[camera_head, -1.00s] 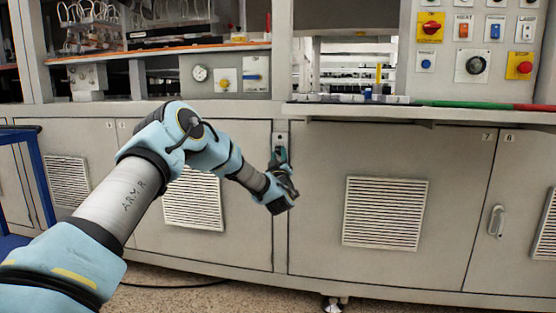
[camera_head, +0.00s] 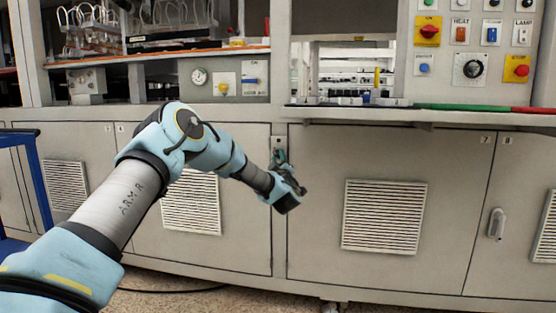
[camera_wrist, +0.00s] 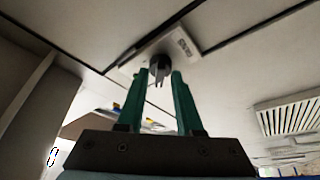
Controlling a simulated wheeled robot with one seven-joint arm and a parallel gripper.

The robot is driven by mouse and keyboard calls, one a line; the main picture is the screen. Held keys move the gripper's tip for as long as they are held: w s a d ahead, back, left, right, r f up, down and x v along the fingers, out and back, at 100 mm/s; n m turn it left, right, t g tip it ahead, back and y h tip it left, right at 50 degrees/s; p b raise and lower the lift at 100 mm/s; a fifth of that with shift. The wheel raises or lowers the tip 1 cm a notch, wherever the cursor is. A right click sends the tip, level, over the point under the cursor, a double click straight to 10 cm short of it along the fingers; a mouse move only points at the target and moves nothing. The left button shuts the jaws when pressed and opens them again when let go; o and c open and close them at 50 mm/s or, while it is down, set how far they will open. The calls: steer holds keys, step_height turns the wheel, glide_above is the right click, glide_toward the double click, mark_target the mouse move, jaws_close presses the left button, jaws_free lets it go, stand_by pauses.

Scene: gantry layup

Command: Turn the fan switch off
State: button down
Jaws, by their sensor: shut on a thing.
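A small pale switch plate (camera_head: 279,141) is mounted on the narrow upright between two cabinet doors. In the wrist view the plate (camera_wrist: 176,45) carries a dark round knob (camera_wrist: 160,67) and a label too small to read. My gripper (camera_wrist: 158,74) has its two green fingers on either side of the knob and is shut on it. In the head view my gripper (camera_head: 280,158) is at the plate, with its dark body below and to the right; the fingers hide the knob there.
A shelf edge (camera_head: 350,112) juts out above my gripper. A blue frame (camera_head: 34,180) stands at left.

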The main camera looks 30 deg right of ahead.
steer(key=c, duration=0.9)
jaws_free()
steer(key=shift+w+r, duration=0.1)
steer(key=p+v, duration=0.1)
steer(key=v, duration=1)
steer(key=shift+w, duration=0.1)
steer(key=shift+w, duration=0.1)
